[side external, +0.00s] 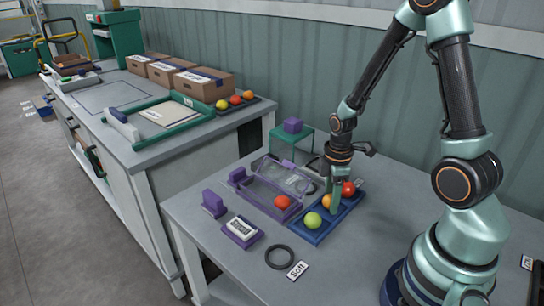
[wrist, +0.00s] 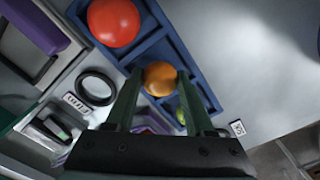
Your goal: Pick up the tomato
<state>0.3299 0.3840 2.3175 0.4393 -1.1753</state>
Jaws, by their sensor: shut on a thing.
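My gripper (side external: 335,204) reaches down from above into the blue tray (side external: 306,236). It is shut on the orange tomato (side external: 327,201), which shows between the two green fingers in the wrist view (wrist: 160,78). The orange tomato is at the tray's middle compartment; I cannot tell whether it touches the tray floor. A red tomato (side external: 348,189) sits in the tray's far compartment and a green tomato (side external: 312,220) in the near one. Another red tomato (side external: 282,202) is at the purple-framed clear box (side external: 262,196) left of the tray.
A black ring (side external: 279,257) and a label card (side external: 297,270) lie in front of the tray. A white device on a purple base (side external: 242,231) and a purple block (side external: 214,204) stand to the left. A green stand (side external: 291,138) is behind.

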